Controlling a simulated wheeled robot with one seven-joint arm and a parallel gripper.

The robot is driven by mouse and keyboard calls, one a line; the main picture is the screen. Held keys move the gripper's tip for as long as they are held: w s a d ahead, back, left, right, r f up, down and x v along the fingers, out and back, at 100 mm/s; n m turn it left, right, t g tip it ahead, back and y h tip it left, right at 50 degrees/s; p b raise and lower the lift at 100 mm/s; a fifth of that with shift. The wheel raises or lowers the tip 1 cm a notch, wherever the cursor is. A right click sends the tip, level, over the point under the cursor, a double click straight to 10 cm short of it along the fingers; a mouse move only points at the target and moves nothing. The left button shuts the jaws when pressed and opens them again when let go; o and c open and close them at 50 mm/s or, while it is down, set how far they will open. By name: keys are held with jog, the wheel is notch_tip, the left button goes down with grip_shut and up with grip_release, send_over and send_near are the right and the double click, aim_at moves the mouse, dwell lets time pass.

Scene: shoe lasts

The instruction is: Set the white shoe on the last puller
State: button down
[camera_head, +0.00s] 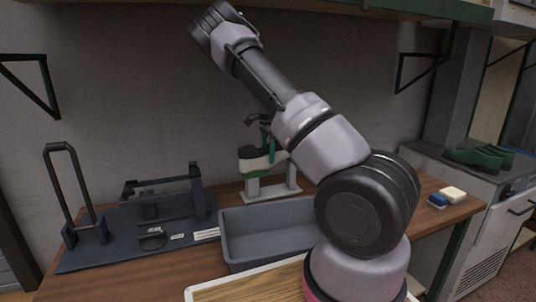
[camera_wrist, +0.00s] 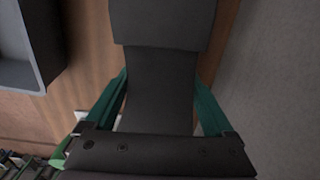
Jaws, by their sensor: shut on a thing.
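The white shoe (camera_head: 258,165) is sole up over a pale stand with two posts (camera_head: 272,193) at the back middle of the bench; whether it rests on the stand I cannot tell. Its dark sole (camera_wrist: 160,85) fills the middle of the wrist view. My gripper (camera_head: 267,150) reaches down to the shoe from above, partly hidden behind my arm. In the wrist view its teal fingers (camera_wrist: 160,97) lie on both sides of the sole, shut on the shoe. A dark fixture on a base plate (camera_head: 150,235), with a tall loop handle (camera_head: 68,165), looks like the last puller.
A grey open bin (camera_head: 265,245) stands between the dark fixture and my arm. A pale-rimmed wooden board (camera_head: 225,291) lies in front. Blue and cream blocks (camera_head: 446,197) are at the right bench end. Green shoes (camera_head: 480,157) sit on a cabinet. A shelf (camera_head: 400,8) hangs above.

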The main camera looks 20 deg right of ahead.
jog(key=shift+w+d+r, duration=0.1)
jog(key=shift+w+r, duration=0.05)
jog(key=shift+r, duration=5.7)
jog(key=shift+g, duration=0.3)
jog(key=shift+a, duration=0.2)
jog(key=s+a, duration=0.1)
jog(key=a, duration=3.8)
jog(key=shift+s, duration=0.25)
jog(key=shift+r, duration=0.1)
jog(key=shift+w+d, duration=0.1)
jog(key=shift+w, duration=0.05)
